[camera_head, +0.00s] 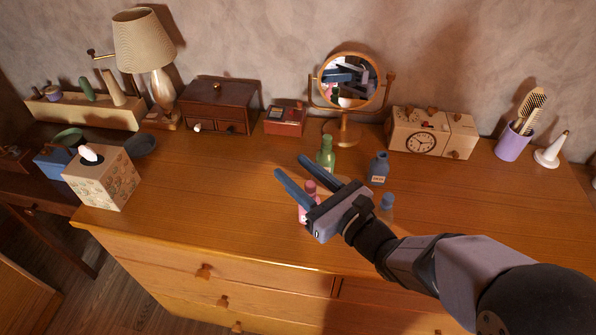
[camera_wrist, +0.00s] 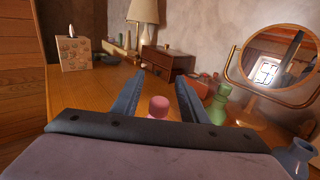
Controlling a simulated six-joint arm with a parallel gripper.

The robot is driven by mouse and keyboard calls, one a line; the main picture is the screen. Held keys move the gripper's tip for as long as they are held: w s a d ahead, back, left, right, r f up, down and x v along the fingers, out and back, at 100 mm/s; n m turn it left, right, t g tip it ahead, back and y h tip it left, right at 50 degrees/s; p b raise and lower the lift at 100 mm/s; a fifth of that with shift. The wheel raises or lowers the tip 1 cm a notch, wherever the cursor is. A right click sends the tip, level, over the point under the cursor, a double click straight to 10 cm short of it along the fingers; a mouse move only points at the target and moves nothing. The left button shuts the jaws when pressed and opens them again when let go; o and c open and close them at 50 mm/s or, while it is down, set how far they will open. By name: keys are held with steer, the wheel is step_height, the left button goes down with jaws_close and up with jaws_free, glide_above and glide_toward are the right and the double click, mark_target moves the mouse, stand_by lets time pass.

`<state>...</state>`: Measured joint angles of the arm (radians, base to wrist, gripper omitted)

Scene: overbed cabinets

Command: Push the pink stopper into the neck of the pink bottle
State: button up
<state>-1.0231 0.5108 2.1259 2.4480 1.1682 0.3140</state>
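The pink bottle (camera_head: 306,214) stands on the dresser top, partly hidden behind my gripper in the head view. A darker pink piece (camera_head: 310,187) shows at its top. In the wrist view a rounded pink top (camera_wrist: 158,105) appears between my fingers, near the palm; I cannot tell how deep the stopper sits in the neck. My gripper (camera_head: 290,164) is open, its two blue fingers spread apart and reaching past the bottle. The fingers also show apart in the wrist view (camera_wrist: 158,78), with nothing clamped between them.
A green bottle (camera_head: 326,158) stands just behind, a blue bottle (camera_head: 379,170) to the right, and another blue-topped item (camera_head: 387,202) close to my wrist. A round mirror (camera_head: 348,82) stands at the back. The dresser top (camera_head: 210,190) is clear to the left.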

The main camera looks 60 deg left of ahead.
mark_target(315, 188)
steer(key=shift+d, duration=0.15)
steer(key=shift+w+d+b, duration=0.15)
steer(key=shift+d+b, duration=0.15)
steer(key=shift+d, duration=1.5)
steer(key=shift+w+d+b, duration=0.15)
steer(key=shift+d+b, duration=0.1)
steer(key=shift+d, duration=1.5)
